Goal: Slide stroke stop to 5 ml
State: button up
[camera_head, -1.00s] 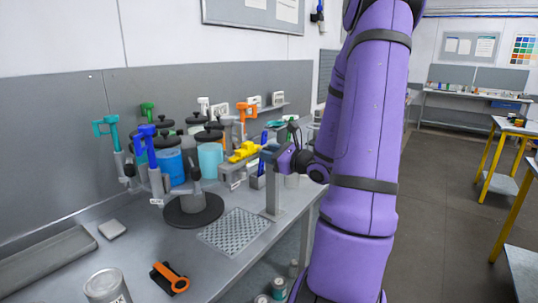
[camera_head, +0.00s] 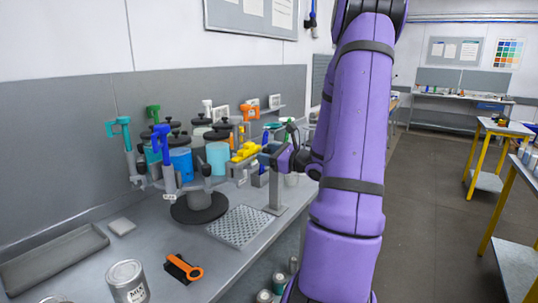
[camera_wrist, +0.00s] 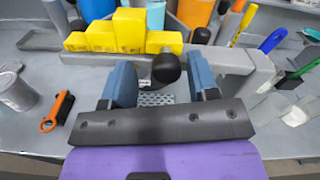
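A yellow stepped block (camera_wrist: 125,35) sits on a grey horizontal bar (camera_wrist: 225,60) of the dispensing stand. It also shows in the head view (camera_head: 245,151), left of my gripper. A black ball knob (camera_wrist: 166,68) is in front of the block's right part. My gripper (camera_wrist: 163,78) is open, with its blue-grey fingers on either side of the knob. Small gaps show between knob and fingers, so it is not clamped. The gripper (camera_head: 270,155) is small and partly hidden in the head view. I cannot read any ml marks on the bar.
Coloured drums (camera_head: 217,156) with black lids and handled pumps stand behind. A round black turntable (camera_head: 200,207), a perforated plate (camera_head: 241,226), a can (camera_head: 127,281) and an orange-handled tool (camera_head: 184,268) are on the bench.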

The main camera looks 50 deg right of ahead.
jog(key=shift+s+d, duration=0.1)
jog(key=shift+s, duration=0.05)
jog(key=s, duration=1)
jog(key=shift+s+d, duration=0.3)
jog(key=shift+d, duration=0.05)
